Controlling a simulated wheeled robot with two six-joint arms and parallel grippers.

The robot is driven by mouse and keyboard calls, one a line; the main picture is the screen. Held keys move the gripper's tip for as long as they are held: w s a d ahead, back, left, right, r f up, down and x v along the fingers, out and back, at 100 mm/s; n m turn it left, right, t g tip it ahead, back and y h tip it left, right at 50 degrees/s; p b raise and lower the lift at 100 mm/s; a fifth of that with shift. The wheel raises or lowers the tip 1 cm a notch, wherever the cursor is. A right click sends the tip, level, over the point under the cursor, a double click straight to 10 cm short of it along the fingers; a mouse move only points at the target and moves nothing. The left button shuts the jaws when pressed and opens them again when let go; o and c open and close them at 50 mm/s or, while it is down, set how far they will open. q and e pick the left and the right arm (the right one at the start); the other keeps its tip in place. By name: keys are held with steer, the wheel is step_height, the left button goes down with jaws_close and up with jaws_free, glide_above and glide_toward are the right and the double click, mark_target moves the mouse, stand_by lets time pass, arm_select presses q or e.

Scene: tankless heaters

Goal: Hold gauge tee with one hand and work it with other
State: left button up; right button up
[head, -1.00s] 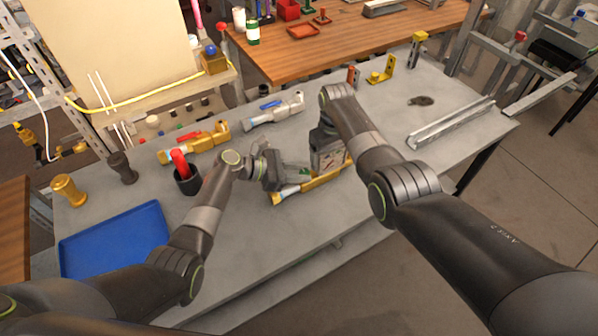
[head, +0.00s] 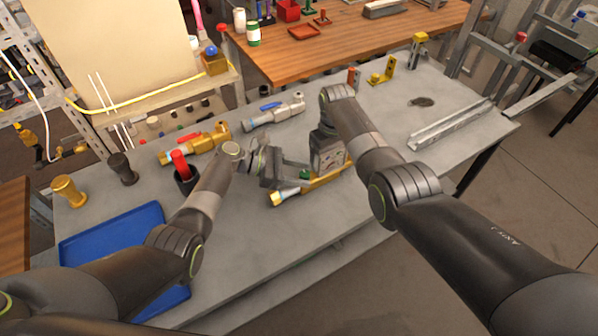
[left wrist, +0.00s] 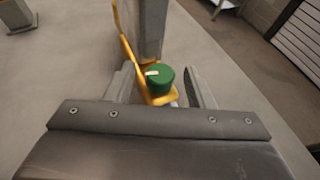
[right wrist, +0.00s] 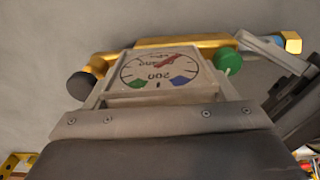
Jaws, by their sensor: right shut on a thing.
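The gauge tee shows in the head view as a brass body (head: 280,197) low over the grey table. In the right wrist view its square dial (right wrist: 160,72), with a red needle and upside-down print, sits between the fingers of my right gripper (right wrist: 163,88), shut on it. A green knob (right wrist: 229,61) and a black knob (right wrist: 81,86) stick out from the brass pipe (right wrist: 170,42). My left gripper (left wrist: 160,85) is open, its fingers on either side of the green knob (left wrist: 160,78), with a visible gap. Part of the tee is hidden by my right gripper in the head view.
The grey table also holds a brass valve (head: 197,145), a silver valve with a blue lever (head: 273,112), a black cup with a red handle (head: 184,172), a blue tray (head: 108,245) and a metal channel (head: 450,124). The table's front middle is clear.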

mark_target(275, 196)
arm_select(q)
steer(key=v, duration=1.2)
steer(key=shift+s+f, duration=0.1)
steer(key=shift+f, duration=0.1)
steer(key=s+d+f+n+t, duration=0.1)
steer(key=s+d+f+n+t+y, duration=0.1)
steer(key=d, duration=0.1)
steer(key=s+d+f+n+t, duration=0.1)
steer(key=s+d, duration=0.1)
steer(key=shift+s+f+y, duration=0.1)
steer(key=shift+f+y, duration=0.2)
steer(key=shift+s+d+r+n+t+y, duration=0.1)
steer(key=shift+s+d+n+t+y, duration=0.25)
steer(key=shift+n+t, duration=0.25)
steer(key=shift+s+d+r+n+t+y, duration=0.1)
steer(key=shift+s+d+n+t+y, duration=0.15)
steer(key=shift+s+n+t, duration=0.3)
step_height(275, 196, up, 3)
steer(key=s+a+n+t+y, duration=0.1)
steer(key=s+n+t+y, duration=0.1)
steer(key=n+t, duration=0.2)
steer(key=x, duration=1.1)
steer(key=shift+w+d+f, duration=0.15)
steer(key=shift+w, duration=0.1)
